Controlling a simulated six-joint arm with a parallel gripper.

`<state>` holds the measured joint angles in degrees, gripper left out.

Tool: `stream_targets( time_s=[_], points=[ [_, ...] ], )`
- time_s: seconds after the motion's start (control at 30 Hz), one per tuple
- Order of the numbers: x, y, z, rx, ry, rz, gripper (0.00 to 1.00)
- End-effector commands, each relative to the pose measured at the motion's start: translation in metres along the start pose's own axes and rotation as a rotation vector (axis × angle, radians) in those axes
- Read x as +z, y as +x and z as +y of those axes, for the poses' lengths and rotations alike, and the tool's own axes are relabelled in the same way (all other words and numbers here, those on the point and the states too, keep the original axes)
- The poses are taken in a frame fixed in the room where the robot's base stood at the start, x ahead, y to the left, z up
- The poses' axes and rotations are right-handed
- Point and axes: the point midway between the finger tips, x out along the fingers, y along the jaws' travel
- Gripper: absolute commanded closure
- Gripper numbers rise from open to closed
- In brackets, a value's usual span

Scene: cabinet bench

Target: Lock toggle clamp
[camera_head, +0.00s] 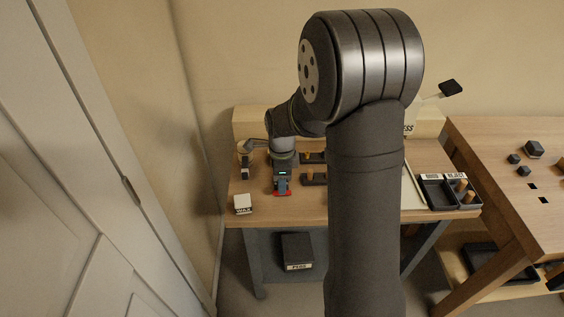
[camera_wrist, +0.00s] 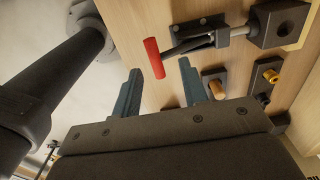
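The toggle clamp (camera_wrist: 203,34) shows in the wrist view, a dark metal base with a lever ending in a red handle (camera_wrist: 153,58). Its rod points right toward a dark block with a hole (camera_wrist: 280,22); I cannot tell whether they touch. My gripper (camera_wrist: 160,66) is open, its two blue-grey fingers apart. The red handle appears beyond the fingertips, in line with the gap between them; contact is not visible. In the head view the red handle (camera_head: 282,193) shows just below my gripper (camera_head: 282,182), and my wrist hides most of the clamp.
Dark blocks with pegs (camera_head: 314,179) stand right of my gripper on the bench. A small white-faced box (camera_head: 242,203) is at the front left. Two-part trays (camera_head: 437,198) stand at the right. My arm hides the bench middle.

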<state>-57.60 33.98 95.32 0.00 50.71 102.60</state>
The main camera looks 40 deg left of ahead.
Motion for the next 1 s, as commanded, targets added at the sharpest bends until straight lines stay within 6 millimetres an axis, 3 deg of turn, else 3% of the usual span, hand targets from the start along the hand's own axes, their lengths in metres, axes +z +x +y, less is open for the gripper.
stream_targets(
  time_s=[0.6,1.0],
  points=[
    [0.000,-0.048,0.000,-0.001,0.000,0.000,0.60],
    [0.000,-0.050,0.000,0.000,0.000,0.000,0.60]
  ],
)
